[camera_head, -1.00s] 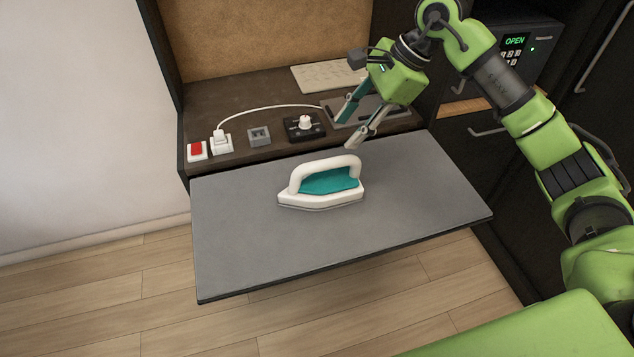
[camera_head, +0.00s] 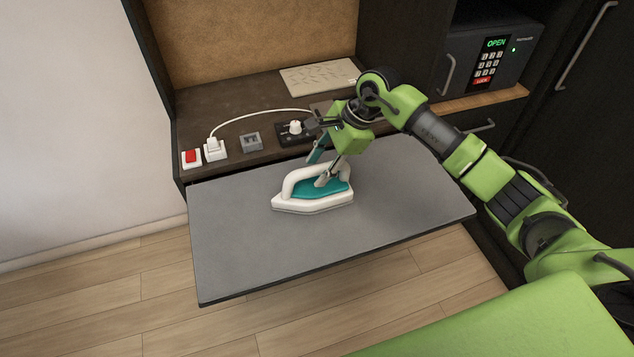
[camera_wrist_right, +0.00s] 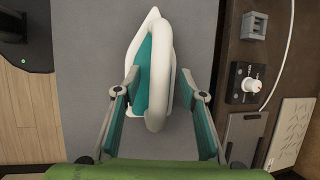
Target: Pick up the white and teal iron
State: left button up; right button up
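My right gripper (camera_head: 320,169) is at the iron's handle, one finger on the near side over the teal top and the other behind the handle. In the right wrist view my right gripper (camera_wrist_right: 160,82) is open, with a finger on each side of the handle and visible gaps to it. My left gripper is not in view.
The grey board (camera_head: 240,255) is otherwise bare. On the dark shelf behind it are a red switch (camera_head: 191,157), a white plug (camera_head: 214,149) with a cord, a small grey block (camera_head: 251,141) and a black dial unit (camera_head: 287,134). A safe (camera_head: 493,60) stands at the back right.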

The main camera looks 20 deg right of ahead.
jog(key=shift+x, duration=0.75)
jog(key=shift+d, duration=0.1)
grip_shut()
jog(key=shift+w+r, duration=0.1)
jog(key=shift+r, duration=0.1)
jog(key=shift+r, duration=0.1)
jog(key=shift+r, duration=0.55)
jog(key=s+a+r+b, duration=0.1)
jog(key=s+r+b, duration=0.1)
jog(key=s+r, duration=0.4)
jog(key=s+a+r+b, duration=0.2)
jog(key=s+r, duration=0.5)
jog(key=r, duration=0.2)
jog(key=shift+s+a+r, duration=0.25)
jog(key=shift+s+r, duration=0.05)
